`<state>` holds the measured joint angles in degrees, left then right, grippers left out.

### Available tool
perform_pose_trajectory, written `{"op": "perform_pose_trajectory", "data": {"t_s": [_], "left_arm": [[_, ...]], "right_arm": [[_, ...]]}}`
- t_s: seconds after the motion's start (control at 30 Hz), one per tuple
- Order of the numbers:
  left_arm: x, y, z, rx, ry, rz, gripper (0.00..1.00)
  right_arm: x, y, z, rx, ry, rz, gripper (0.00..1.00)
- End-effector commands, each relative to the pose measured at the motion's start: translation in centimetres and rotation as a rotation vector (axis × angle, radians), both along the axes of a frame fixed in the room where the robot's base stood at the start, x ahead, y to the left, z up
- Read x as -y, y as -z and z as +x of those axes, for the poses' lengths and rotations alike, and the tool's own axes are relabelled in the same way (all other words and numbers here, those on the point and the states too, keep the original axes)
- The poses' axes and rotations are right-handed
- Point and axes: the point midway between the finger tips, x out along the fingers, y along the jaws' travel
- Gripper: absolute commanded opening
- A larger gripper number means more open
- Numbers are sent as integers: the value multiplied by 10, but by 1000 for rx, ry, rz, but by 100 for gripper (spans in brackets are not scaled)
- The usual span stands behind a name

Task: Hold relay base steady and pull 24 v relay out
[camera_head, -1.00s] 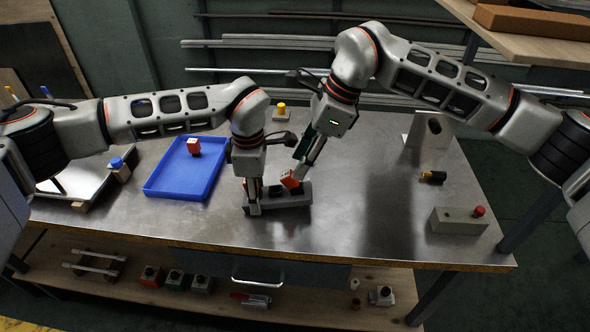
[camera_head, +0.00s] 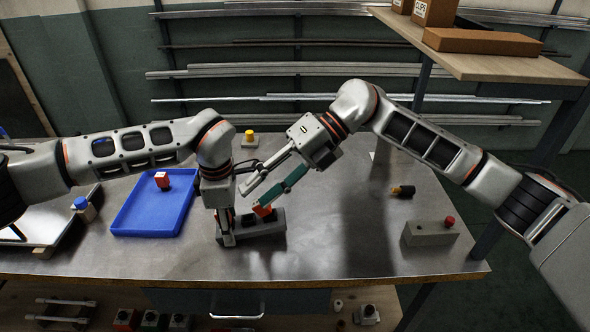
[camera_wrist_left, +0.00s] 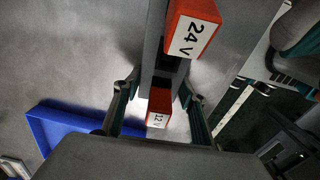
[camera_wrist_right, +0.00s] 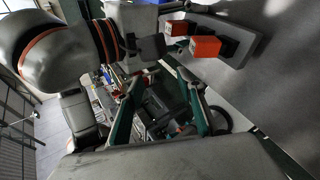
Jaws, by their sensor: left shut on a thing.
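The grey relay base (camera_head: 268,228) stands on the metal table. The red 24 V relay (camera_head: 263,211) sits on it, its label readable in the left wrist view (camera_wrist_left: 192,32); it also shows in the right wrist view (camera_wrist_right: 205,46). A red 12 V relay (camera_wrist_left: 158,106) sits nearer the left gripper. My left gripper (camera_head: 228,238) points down and is shut on the base's left end. My right gripper (camera_head: 249,196) is open and empty, its fingers slanting down-left above the 24 V relay, apart from it. It also shows open in the right wrist view (camera_wrist_right: 162,80).
A grey box with a red button (camera_head: 430,233) and a dark-and-yellow part (camera_head: 402,191) lie at right. A yellow-topped part (camera_head: 249,138) stands behind. The table between base and button box is clear.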

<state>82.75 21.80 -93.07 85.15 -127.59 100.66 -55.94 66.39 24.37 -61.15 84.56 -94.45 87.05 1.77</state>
Motion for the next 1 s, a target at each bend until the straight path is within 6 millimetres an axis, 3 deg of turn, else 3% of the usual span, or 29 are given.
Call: {"op": "perform_pose_trajectory", "data": {"t_s": [0.27, 0.6, 0.8, 1.0], "left_arm": [[0, -1, 0, 1, 0, -1, 14], [0, -1, 0, 1, 0, -1, 14], [0, -1, 0, 1, 0, -1, 14], [0, -1, 0, 1, 0, -1, 14]], "right_arm": [[11, -13, 3, -592, 323, 101, 38], [45, -27, 22, -1332, 577, 178, 38], [63, -18, 34, -1586, 661, 191, 38], [69, -4, 40, -1655, 701, 194, 38]]}}
